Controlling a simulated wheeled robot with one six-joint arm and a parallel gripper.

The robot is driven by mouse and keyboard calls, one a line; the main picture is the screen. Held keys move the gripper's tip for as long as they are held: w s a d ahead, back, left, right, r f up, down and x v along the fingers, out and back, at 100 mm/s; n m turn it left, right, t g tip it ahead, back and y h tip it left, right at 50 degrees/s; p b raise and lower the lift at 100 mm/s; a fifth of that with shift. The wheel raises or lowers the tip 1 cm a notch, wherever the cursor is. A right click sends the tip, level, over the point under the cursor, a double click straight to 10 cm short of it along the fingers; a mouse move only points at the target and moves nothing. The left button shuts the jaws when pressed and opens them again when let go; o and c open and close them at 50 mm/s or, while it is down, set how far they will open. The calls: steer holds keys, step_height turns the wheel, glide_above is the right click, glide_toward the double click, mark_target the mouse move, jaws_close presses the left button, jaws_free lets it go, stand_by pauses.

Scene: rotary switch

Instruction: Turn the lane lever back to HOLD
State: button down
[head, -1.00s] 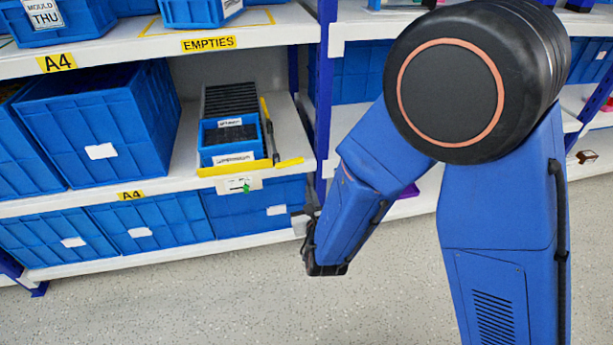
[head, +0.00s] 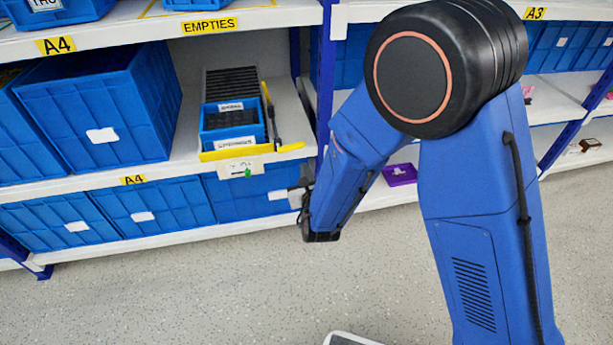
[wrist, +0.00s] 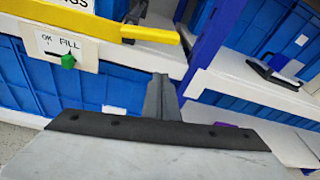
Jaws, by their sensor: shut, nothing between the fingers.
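The lane lever is a small green knob (head: 247,173) on a white plate (head: 232,168) at the shelf's front edge, below the yellow tray lip. In the wrist view the green knob (wrist: 68,61) sits below the word FILL, with OK printed to its left on the plate; I cannot read HOLD. My gripper (head: 298,190) is right of the lever and apart from it, in front of the lower shelf. In the wrist view my gripper's fingers (wrist: 161,95) are shut and empty, to the right of and below the knob.
A yellow bar (wrist: 150,33) juts right above the plate, near the gripper. A blue rack post (wrist: 210,40) stands to the right. Blue bins (head: 140,208) fill the lower shelf behind. The floor (head: 190,290) in front is clear.

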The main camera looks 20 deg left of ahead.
steer(key=shift+w+a+r, duration=0.5)
steer(key=shift+w+r, duration=0.1)
steer(key=shift+r, duration=0.2)
steer(key=shift+w+a+r, duration=0.5)
steer(key=shift+w+r, duration=0.1)
steer(key=shift+r, duration=0.15)
steer(key=shift+a+r, duration=0.1)
steer(key=shift+a, duration=0.05)
